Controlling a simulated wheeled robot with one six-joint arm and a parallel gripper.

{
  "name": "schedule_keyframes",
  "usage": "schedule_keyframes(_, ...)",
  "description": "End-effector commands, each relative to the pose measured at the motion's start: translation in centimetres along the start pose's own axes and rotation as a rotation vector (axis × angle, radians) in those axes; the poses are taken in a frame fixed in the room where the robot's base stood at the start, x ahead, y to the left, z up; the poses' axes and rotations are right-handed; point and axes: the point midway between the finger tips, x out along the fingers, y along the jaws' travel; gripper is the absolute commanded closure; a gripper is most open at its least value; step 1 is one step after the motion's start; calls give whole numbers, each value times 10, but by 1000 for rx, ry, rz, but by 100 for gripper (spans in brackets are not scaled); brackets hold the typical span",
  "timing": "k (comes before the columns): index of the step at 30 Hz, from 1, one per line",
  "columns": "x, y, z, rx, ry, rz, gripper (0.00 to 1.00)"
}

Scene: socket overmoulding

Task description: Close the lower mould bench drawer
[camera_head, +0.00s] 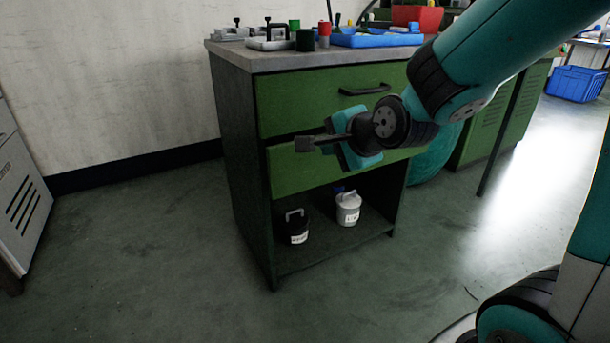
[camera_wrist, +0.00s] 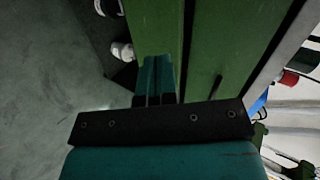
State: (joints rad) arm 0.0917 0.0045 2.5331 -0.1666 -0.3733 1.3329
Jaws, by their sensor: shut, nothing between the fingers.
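The lower drawer (camera_head: 296,174) is the green front below the upper drawer (camera_head: 300,101) in the mould bench (camera_head: 240,150). It looks nearly flush with the bench; a small gap is hard to judge. Its handle is not visible, and my gripper covers part of its front. My gripper (camera_head: 306,145) is shut and empty, in front of the lower drawer's upper part. In the wrist view, the closed fingers (camera_wrist: 158,78) point at the lower drawer front (camera_wrist: 155,25), with the upper drawer (camera_wrist: 240,35) to the right. I cannot tell whether they touch.
A blue tray (camera_head: 375,40) and small parts lie on the bench top. The floor (camera_head: 150,260) to the left is clear.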

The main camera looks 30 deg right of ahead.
Motion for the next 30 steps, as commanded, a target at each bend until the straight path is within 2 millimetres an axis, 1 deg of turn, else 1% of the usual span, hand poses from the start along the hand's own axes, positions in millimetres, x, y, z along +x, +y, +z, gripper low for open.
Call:
schedule_keyframes(1,9,8,-8,45,24,-21,100)
schedule_keyframes(5,12,6,-18,103,53,-52,100)
schedule_keyframes(12,20,-2,-19,108,51,-50,100)
schedule_keyframes(19,32,-1,-20,107,53,-48,100)
schedule_keyframes(20,47,6,-19,105,53,-54,100)
schedule_keyframes(21,58,6,-20,105,52,-57,100)
schedule_keyframes(27,102,5,-22,104,52,-56,100)
schedule_keyframes(29,113,4,-23,105,53,-56,100)
schedule_keyframes(30,119,0,-24,105,53,-58,100)
